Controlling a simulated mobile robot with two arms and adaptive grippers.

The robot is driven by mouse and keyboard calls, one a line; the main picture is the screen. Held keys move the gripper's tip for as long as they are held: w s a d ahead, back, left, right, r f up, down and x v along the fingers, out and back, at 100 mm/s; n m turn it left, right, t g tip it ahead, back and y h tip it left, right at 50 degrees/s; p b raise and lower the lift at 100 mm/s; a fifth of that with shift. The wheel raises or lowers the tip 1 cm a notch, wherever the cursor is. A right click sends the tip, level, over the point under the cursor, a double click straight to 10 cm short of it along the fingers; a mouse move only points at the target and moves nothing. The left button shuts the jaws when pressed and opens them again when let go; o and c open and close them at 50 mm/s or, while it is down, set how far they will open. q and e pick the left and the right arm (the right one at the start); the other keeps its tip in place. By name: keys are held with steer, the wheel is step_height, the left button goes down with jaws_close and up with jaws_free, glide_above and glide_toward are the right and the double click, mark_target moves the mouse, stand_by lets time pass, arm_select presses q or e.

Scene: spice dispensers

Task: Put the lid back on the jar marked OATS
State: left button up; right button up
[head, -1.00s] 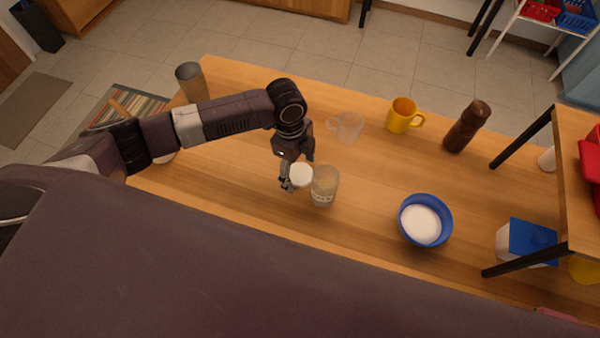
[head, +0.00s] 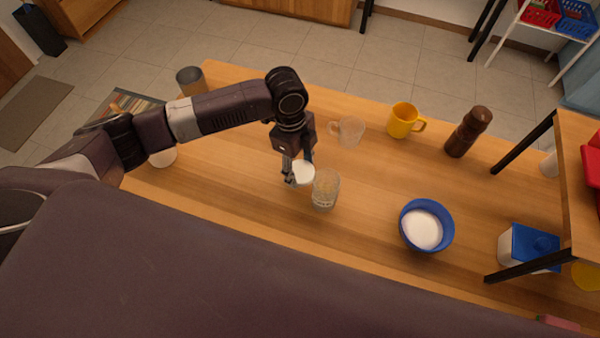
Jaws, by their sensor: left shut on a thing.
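A clear glass jar (head: 326,191) stands open on the wooden table near its middle, with some pale contents in it. Its marking is too small to read. My left gripper (head: 299,174) is just left of the jar and shut on a white round lid (head: 304,172). The lid is tilted and sits beside the jar's upper left rim; I cannot tell whether it touches the jar. My right gripper is not in view.
A blue bowl of white contents (head: 423,226) stands right of the jar. A clear mug (head: 349,131), a yellow mug (head: 403,120) and a brown pepper mill (head: 468,132) stand behind. A blue-lidded container (head: 530,247) is at the right. Table between jar and bowl is clear.

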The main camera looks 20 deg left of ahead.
mark_target(300, 170)
arm_select(q)
step_height(300, 170, up, 16)
steer(key=b, duration=0.1)
steer(key=shift+b, duration=0.3)
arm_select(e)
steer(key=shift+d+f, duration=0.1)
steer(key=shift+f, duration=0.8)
arm_select(q)
steer(key=shift+r, duration=0.1)
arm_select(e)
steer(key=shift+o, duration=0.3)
